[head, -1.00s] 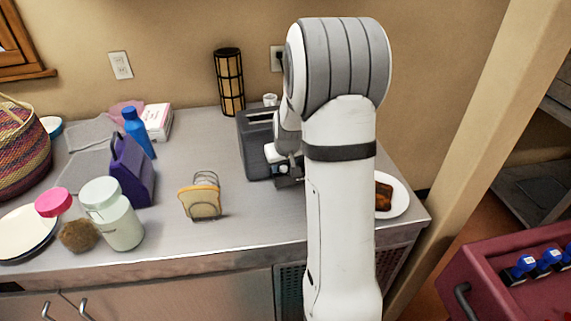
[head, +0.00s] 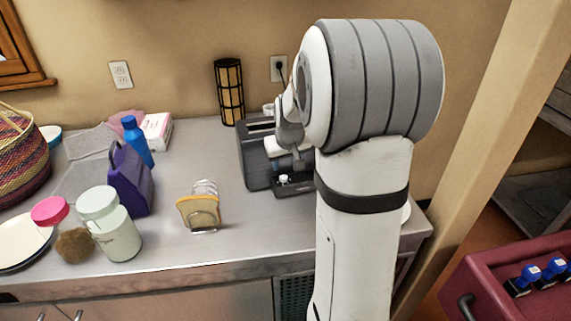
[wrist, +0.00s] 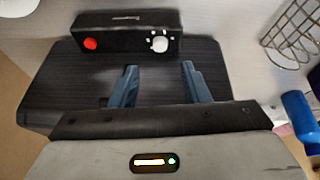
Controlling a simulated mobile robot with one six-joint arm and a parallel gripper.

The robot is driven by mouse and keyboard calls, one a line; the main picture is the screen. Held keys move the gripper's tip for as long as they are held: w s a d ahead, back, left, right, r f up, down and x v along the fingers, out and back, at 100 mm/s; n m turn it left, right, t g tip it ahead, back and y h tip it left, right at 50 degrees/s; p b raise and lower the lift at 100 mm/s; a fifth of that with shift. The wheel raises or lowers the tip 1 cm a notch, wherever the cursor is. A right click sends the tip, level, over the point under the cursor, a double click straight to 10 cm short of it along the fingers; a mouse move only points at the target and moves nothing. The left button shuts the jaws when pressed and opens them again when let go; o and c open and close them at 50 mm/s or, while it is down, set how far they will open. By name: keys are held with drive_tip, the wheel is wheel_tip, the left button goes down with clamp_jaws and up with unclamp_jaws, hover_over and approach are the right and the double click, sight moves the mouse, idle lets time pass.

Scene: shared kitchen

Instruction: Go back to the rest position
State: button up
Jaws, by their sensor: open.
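My gripper (wrist: 158,82) is open and empty in the wrist view, its two blue-grey fingers apart. Below it is a dark toaster (wrist: 70,84) with a red button and a white knob on its front panel. In the head view the toaster (head: 256,160) stands near the back of the counter, beside my arm. My arm and wrist hide part of it, and the fingers cannot be made out there.
A wire rack (head: 203,187) with a bread slice (head: 199,212) stands on the steel counter (head: 235,245). Jars (head: 118,232), a purple holder (head: 131,182), a blue bottle (head: 137,140) and a basket (head: 20,155) are left. A dark-red cart (head: 490,275) stands right.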

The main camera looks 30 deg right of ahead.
idle(0.3)
drive_tip(key=s+a+r, duration=0.1)
drive_tip(key=s+a, duration=0.4)
drive_tip(key=s, duration=0.3)
drive_tip(key=s+a+r+g, duration=0.1)
drive_tip(key=s+a+r, duration=0.1)
drive_tip(key=s+a, duration=0.3)
drive_tip(key=s+a+r+n+y, duration=0.1)
drive_tip(key=s+a, duration=0.4)
drive_tip(key=s, duration=0.6)
drive_tip(key=shift+s+r, duration=0.15)
drive_tip(key=shift+r, duration=0.3)
